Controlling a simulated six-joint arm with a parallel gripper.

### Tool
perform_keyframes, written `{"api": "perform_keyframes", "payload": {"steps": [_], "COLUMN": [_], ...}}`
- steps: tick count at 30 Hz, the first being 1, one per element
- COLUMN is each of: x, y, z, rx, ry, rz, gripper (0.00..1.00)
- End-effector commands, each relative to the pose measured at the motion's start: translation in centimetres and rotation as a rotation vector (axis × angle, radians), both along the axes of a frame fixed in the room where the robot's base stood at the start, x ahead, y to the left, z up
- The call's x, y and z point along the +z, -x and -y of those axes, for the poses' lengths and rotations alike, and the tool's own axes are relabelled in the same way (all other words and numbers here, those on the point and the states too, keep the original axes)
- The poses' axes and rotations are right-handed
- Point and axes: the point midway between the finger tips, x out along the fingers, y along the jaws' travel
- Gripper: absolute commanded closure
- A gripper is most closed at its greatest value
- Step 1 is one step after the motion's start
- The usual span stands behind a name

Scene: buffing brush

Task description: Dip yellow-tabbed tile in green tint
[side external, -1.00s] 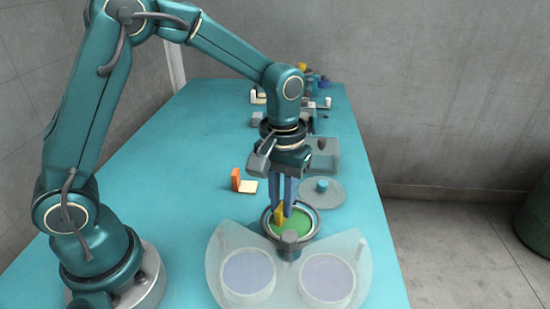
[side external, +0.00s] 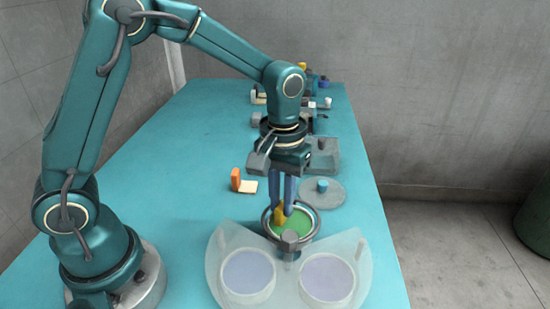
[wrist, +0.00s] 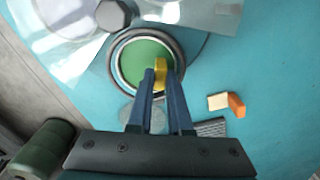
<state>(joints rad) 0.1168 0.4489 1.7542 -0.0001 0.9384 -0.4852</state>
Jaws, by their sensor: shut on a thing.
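My gripper (side external: 284,207) is shut on the yellow tab (side external: 279,213) of a tile, directly over the round bowl of green tint (side external: 291,228). In the wrist view the yellow tab (wrist: 160,73) shows between my blue fingertips (wrist: 161,90), over the right part of the green tint (wrist: 138,62). The tile's body below the tab is hidden, so I cannot tell how deep it sits in the tint.
A clear fan-shaped cover (side external: 222,254) with two round pots (side external: 248,272) stands in front of the bowl. An orange-tabbed tile (side external: 236,179) lies on the teal table left of the bowl. A grey disc with a blue knob (side external: 322,186) lies behind right.

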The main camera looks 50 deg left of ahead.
Motion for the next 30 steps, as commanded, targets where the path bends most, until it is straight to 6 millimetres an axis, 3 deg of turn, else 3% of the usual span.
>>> {"api": "perform_keyframes", "payload": {"steps": [30], "x": [3.4], "y": [0.0], "z": [0.0], "rx": [0.0], "ry": [0.0], "rz": [0.001], "gripper": [1.0]}}
